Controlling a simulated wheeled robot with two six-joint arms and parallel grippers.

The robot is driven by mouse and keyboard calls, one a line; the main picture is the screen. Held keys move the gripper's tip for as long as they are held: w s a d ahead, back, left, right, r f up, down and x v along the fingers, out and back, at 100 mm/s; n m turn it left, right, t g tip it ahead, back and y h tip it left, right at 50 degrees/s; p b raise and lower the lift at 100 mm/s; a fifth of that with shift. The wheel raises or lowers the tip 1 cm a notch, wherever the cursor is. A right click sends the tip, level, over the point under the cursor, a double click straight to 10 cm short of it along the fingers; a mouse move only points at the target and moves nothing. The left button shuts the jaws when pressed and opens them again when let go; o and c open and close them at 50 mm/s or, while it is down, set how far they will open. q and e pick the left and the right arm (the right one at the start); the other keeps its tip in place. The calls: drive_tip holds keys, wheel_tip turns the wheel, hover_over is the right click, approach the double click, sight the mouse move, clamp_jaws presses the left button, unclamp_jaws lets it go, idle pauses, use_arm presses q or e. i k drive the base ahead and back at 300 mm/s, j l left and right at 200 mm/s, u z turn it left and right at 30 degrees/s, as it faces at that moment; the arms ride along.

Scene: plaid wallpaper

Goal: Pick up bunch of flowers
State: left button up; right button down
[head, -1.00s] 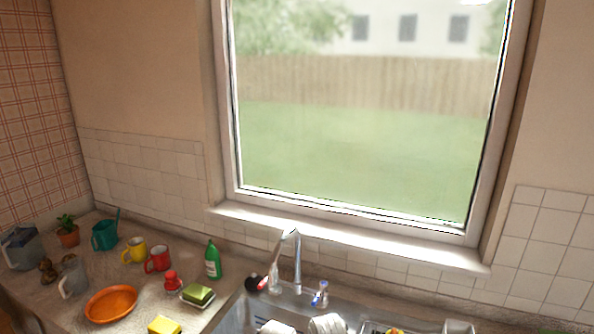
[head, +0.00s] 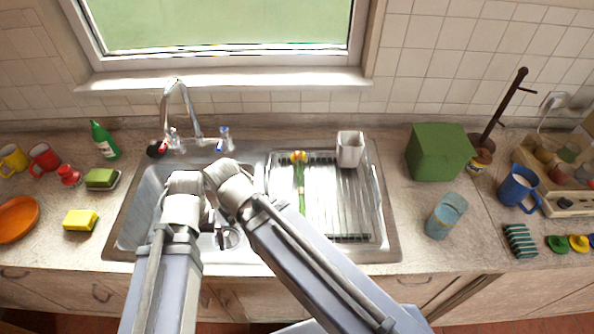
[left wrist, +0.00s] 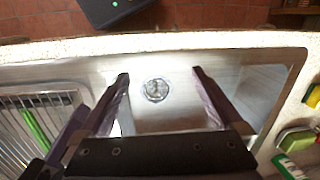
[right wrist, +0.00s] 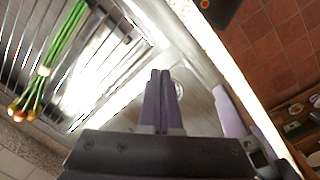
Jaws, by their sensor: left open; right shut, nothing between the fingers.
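The bunch of flowers (head: 301,182) lies on the ribbed drainboard, orange-yellow blooms toward the window and green stems toward me. It shows at the upper left of the right wrist view (right wrist: 62,45); part of the stems shows at the left of the left wrist view (left wrist: 38,130). My left gripper (left wrist: 160,77) is open and empty over the sink basin, with the drain visible between its fingers. My right gripper (right wrist: 160,73) is shut and empty, over the basin beside the drainboard. In the head view, my wrists largely hide both grippers' fingers.
A white cup (head: 350,150) stands at the drainboard's back right, near the blooms. The faucet (head: 181,112) rises behind the basin. A green box (head: 438,153) and a blue-grey container (head: 446,215) stand right of the sink. My two arms are close together over the basin.

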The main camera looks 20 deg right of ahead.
sight(298, 158)
drive_tip(key=k+j, duration=0.1)
drive_tip(key=k, duration=0.25)
drive_tip(key=k+j, duration=0.15)
drive_tip(key=k, duration=0.2)
drive_tip(key=z, duration=1.75)
drive_tip(key=k+l, duration=0.05)
